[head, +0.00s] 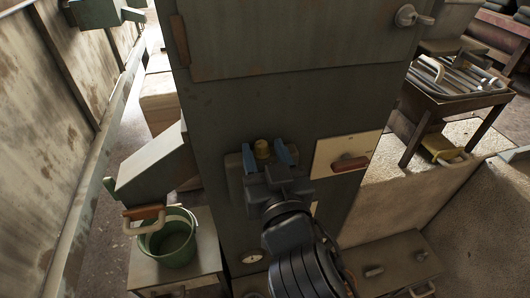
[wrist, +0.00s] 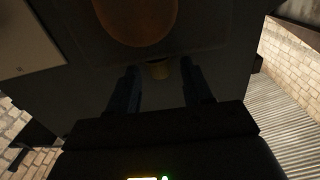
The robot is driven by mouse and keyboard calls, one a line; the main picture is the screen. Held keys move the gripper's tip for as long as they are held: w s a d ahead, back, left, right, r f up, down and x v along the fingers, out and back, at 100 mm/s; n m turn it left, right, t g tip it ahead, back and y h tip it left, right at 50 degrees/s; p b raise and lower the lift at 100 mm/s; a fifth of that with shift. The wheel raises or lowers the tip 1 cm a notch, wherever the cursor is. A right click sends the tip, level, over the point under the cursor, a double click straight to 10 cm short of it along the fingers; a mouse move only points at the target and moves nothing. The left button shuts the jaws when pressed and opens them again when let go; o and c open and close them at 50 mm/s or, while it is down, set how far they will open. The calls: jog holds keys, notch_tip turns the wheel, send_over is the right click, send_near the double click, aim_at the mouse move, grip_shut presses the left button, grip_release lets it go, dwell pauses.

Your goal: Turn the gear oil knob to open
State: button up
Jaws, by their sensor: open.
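The knob's base and any markings are hidden or too dark to read.
A cream panel with a red handle (head: 350,163) is right of the knob. A large orange-brown round part (wrist: 140,20) is near the fingers in the wrist view. A green bucket (head: 172,240) stands at lower left. A table of metal parts (head: 455,78) is at right.

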jog(key=shift+c, duration=0.5)
grip_shut()
jog(key=shift+f, duration=0.1)
jog(key=b, duration=0.2)
jog(key=h+b, duration=0.1)
jog(key=shift+a+f+m+b, duration=0.2)
jog(key=shift+a+m+b, duration=0.05)
jog(key=shift+m+b, duration=0.15)
jog(key=m+h+b, duration=0.1)
jog(key=h+b, duration=0.1)
jog(key=b, duration=0.1)
jog(key=shift+a+t, duration=0.15)
jog(key=shift+t, duration=0.15)
jog(key=shift+r+m+h+b, duration=0.2)
jog(key=shift+m+h+b, duration=0.4)
jog(key=shift+b, duration=0.2)
jog(key=shift+s+r, duration=0.1)
